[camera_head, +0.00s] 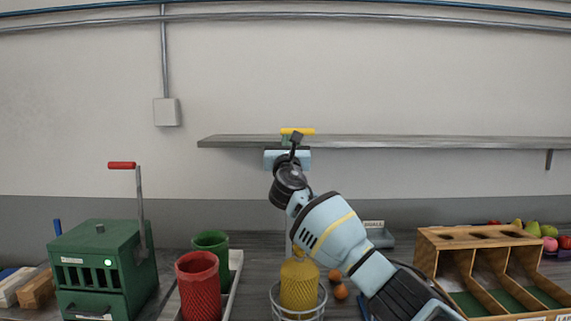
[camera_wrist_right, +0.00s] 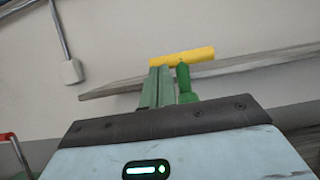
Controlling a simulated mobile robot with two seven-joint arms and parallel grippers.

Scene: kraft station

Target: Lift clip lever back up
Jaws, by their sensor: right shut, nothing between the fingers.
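A yellow crossbar handle (camera_head: 305,131) shows just above my right gripper (camera_head: 287,142), in front of the wall shelf. In the right wrist view the yellow bar (camera_wrist_right: 182,57) sits on a green rounded stem (camera_wrist_right: 184,84). The closed fingers of my right gripper (camera_wrist_right: 160,70) stand close beside the stem, just below the bar. They hold nothing; whether they touch the bar or stem I cannot tell. The lever's base is hidden behind my right arm. My left gripper is not in view.
A green machine (camera_head: 95,260) with a red-handled crank (camera_head: 121,165) stands at left. Red (camera_head: 197,285) and green (camera_head: 211,241) baskets are beside it. A yellow basket (camera_head: 299,285) stands below my arm. A wooden divided box (camera_head: 480,240) is at right, and a grey shelf (camera_head: 430,141) is behind.

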